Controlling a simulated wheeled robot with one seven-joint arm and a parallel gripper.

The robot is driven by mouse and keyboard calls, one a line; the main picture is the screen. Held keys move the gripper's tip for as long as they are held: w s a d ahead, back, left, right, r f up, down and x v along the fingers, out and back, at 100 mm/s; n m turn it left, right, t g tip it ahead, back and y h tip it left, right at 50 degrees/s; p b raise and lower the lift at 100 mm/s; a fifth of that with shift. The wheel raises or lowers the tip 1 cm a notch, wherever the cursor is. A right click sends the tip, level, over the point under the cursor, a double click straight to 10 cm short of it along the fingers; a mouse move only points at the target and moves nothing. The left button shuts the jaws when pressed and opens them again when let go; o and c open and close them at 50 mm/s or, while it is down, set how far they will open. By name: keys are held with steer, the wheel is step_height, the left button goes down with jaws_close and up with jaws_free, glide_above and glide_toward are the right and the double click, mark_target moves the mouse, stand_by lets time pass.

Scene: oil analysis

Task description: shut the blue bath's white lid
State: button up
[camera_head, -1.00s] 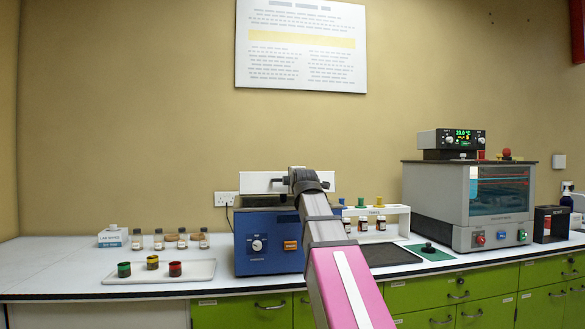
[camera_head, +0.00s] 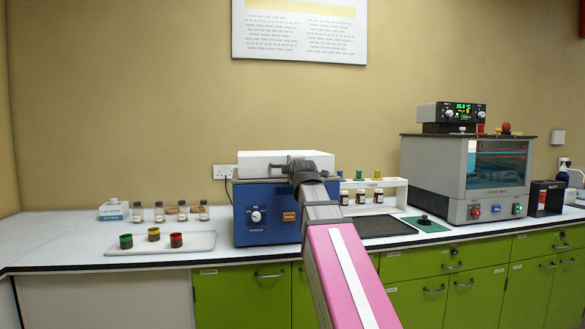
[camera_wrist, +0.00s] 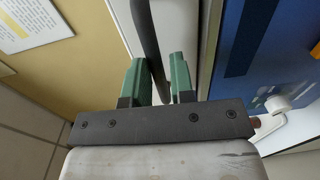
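The blue bath (camera_head: 265,215) stands on the bench near the middle of the head view, and its blue side shows at the right of the wrist view (camera_wrist: 252,50). Its white lid (camera_head: 262,163) lies level along the bath's top, with no clear gap at the front. The lid fills a pale strip in the wrist view (camera_wrist: 182,28). A dark bar-shaped handle (camera_wrist: 146,35) runs between the green fingers of my gripper (camera_wrist: 160,75). The fingers stand apart, with space visible beside the bar. In the head view my gripper (camera_head: 298,167) is at the lid's front, partly hidden by my arm.
A tray (camera_head: 190,244) with several coloured pots lies left of the bath, with small bottles (camera_head: 160,212) behind. To the right are a white rack (camera_head: 398,190) of vials, a dark mat (camera_head: 385,228) and a grey glass-fronted machine (camera_head: 440,180).

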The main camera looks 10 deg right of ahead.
steer(key=o, duration=0.3)
steer(key=shift+s+f, duration=0.15)
steer(key=shift+f, duration=0.45)
steer(key=shift+r, duration=0.1)
steer(key=shift+r, duration=0.15)
steer(key=s, duration=1)
steer(key=shift+s+r, duration=0.3)
steer(key=shift+s, duration=0.05)
